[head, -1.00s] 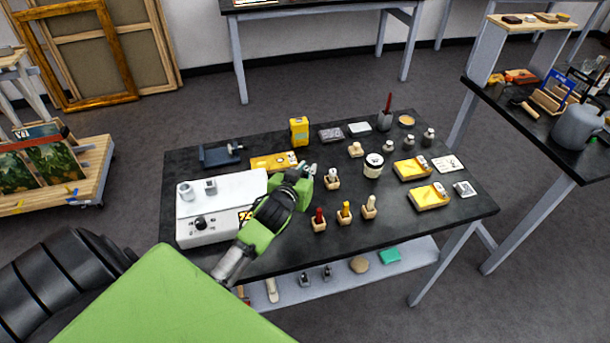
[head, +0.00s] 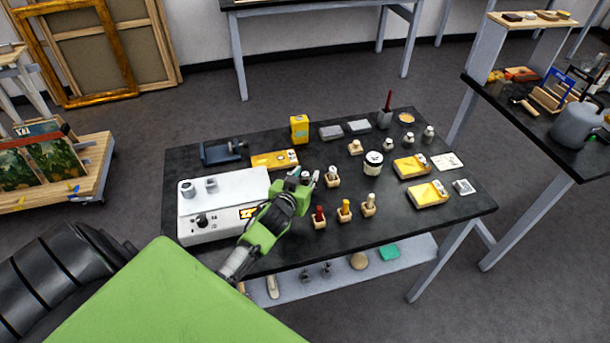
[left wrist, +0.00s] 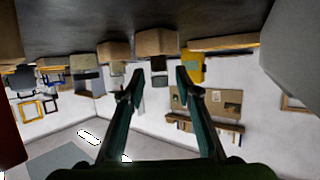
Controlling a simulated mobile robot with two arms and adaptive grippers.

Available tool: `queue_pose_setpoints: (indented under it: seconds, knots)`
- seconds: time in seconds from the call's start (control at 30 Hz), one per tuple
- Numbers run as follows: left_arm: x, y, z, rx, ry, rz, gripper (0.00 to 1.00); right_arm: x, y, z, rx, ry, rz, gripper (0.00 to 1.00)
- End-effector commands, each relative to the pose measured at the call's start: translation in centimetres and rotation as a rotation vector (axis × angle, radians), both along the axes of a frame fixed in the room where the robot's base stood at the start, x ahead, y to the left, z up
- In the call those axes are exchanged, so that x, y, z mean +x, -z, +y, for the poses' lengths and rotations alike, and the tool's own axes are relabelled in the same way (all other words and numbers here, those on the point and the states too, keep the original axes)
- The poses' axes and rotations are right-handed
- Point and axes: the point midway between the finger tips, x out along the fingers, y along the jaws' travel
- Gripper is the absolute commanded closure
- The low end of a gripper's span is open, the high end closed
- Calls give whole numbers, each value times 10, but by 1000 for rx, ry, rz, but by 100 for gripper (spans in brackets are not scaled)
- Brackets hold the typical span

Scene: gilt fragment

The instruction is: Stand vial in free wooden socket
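My left gripper (head: 312,177) is low over the black table, just left of a small wooden socket (head: 332,182) with a grey-and-white vial (head: 332,171) upright in it. In the left wrist view, which is upside down, my fingers (left wrist: 157,82) are apart, with no object clearly held between them. Three more wooden sockets stand in front, holding a red item (head: 319,212), a yellow item (head: 346,206) and a pale item (head: 370,199). Another small wooden block (head: 355,148) stands farther back; whether it is empty is too small to tell. My right gripper is not in view.
A white device (head: 215,215) with a knob stands left of my gripper. A yellow box (head: 299,127), a white jar (head: 373,164), several small grey bottles (head: 408,140) and yellow trays (head: 428,194) crowd the back and right. The table's front strip (head: 400,230) is bare.

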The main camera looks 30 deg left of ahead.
Motion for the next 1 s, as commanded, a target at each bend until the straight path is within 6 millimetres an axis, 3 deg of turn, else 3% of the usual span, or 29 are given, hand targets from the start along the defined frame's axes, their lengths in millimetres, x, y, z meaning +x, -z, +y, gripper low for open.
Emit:
queue_pose_setpoints:
  seconds: [0.27,0.43,1.0]
  knots:
    - [0,-2,0,0,0,0,70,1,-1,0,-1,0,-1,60]
    - [-10,-4,-3,0,1,0,70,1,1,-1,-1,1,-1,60]
    - [-93,-37,-27,-1,0,1,70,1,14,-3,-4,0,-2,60]
